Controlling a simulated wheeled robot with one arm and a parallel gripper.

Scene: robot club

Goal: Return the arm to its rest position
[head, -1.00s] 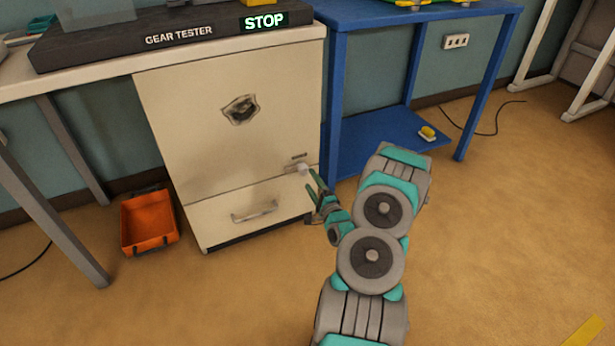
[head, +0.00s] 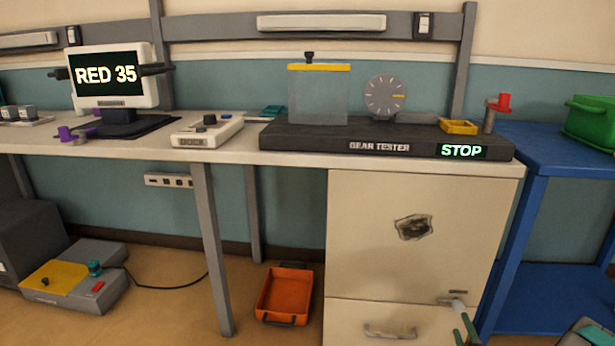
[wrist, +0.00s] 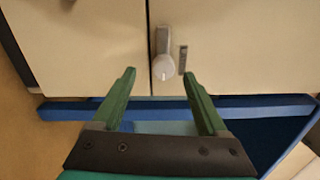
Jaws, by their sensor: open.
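My gripper (wrist: 159,80) is open in the wrist view, its two green fingers spread and nothing between them.
The gear tester (head: 290,138) on the bench reads STOP. A blue table (head: 560,150) stands right of the cabinet, close to my arm. An orange bin (head: 284,295) lies on the floor left of the cabinet. A screen (head: 105,78) reads RED 35.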

